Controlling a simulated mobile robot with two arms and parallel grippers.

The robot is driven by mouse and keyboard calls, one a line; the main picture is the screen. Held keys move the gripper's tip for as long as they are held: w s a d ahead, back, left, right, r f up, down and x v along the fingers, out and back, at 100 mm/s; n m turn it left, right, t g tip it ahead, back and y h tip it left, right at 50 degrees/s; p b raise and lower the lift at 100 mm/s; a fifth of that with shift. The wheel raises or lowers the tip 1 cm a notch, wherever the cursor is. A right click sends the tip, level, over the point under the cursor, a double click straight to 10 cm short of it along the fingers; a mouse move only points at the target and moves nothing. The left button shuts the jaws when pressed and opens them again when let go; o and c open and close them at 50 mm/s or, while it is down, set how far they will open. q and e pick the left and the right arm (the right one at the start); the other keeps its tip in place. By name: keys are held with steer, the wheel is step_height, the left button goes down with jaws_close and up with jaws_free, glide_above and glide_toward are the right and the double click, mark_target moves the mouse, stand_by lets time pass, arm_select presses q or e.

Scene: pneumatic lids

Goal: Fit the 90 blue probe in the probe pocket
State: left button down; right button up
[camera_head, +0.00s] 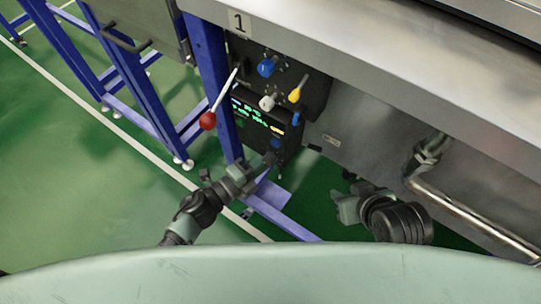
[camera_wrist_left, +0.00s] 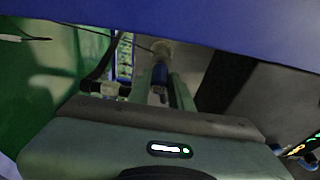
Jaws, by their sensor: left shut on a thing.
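My left gripper (camera_head: 268,160) reaches in from the left, just below the control panel's lit screen. In the left wrist view its two fingers (camera_wrist_left: 161,90) are shut on a small dark blue piece, which I take to be the blue probe (camera_wrist_left: 160,74). The fingers hide part of it. A pale round end shows beyond the blue piece. In the head view the held piece is too small to make out clearly. I cannot identify the probe pocket for certain. My right gripper (camera_head: 345,207) is at the lower right, apart from the panel, its jaw opening unclear.
The panel carries a blue knob (camera_head: 267,68), a white knob (camera_head: 267,103), a yellow lever (camera_head: 295,95) and a lit screen (camera_head: 256,116). A red-ended lever (camera_head: 208,120) sticks out left. A blue leg (camera_head: 212,70) stands beside the panel. A steel pipe (camera_head: 470,215) runs right.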

arm_select(q)
steer(key=shift+w+d, duration=0.3)
steer(key=shift+w, duration=0.1)
arm_select(e)
steer(key=shift+w, duration=0.2)
arm_select(q)
steer(key=c, duration=1.2)
jaws_free()
arm_select(e)
steer(key=shift+a+r, duration=0.1)
arm_select(q)
steer(key=v, duration=0.7)
steer(key=shift+p, duration=0.3)
arm_select(e)
steer(key=s, duration=0.1)
steer(key=s+d+f+g, duration=0.1)
steer(key=s+g, duration=0.1)
steer(key=s, duration=0.1)
steer(key=shift+d+f, duration=0.15)
steer(key=shift+f, duration=0.15)
